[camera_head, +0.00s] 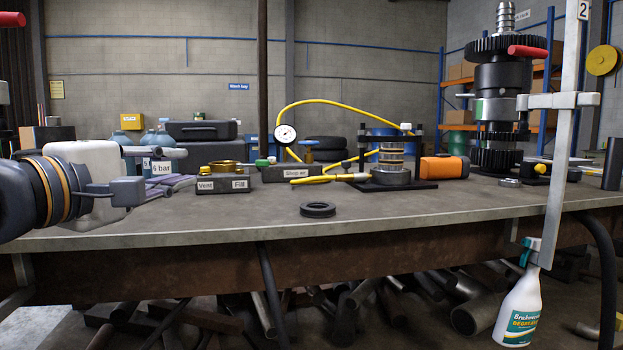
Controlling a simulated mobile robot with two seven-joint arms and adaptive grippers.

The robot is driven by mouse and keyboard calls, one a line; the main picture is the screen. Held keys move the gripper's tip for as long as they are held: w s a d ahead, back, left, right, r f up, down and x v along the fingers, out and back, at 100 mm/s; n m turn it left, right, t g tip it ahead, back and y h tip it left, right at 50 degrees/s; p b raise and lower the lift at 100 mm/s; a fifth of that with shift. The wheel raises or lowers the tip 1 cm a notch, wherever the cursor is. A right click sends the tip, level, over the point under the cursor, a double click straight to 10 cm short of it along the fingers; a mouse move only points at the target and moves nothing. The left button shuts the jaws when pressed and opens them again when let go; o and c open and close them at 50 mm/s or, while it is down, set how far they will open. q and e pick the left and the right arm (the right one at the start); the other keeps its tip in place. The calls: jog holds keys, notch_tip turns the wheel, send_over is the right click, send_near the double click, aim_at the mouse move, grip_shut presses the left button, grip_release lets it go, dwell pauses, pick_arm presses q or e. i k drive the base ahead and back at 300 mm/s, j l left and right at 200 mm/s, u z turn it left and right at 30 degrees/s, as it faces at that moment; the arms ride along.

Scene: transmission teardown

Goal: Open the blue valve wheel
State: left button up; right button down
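A small blue valve wheel (309,143) sits on top of a brass valve at the back of the dark block labelled "Shop air" (289,173), near the middle of the bench. My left gripper (146,172) reaches in from the left edge over the bench's left side. Its fingers look spread apart, with nothing clearly held between them. It is well to the left of the blue wheel and does not touch it. My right gripper is not in view.
A pressure gauge (285,134) and yellow hose (335,104) stand close to the valve. A "Vent"/"Fill" block (223,185) lies between my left gripper and the valve. A black ring (318,210) lies in front; the front bench top (410,212) is mostly clear.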

aim_at(309, 144)
jog(key=i+l, duration=0.25)
jog(key=i, duration=0.15)
jog(key=i+l, duration=0.25)
jog(key=i, duration=0.2)
jog(key=i+l, duration=0.25)
jog(key=i, duration=0.15)
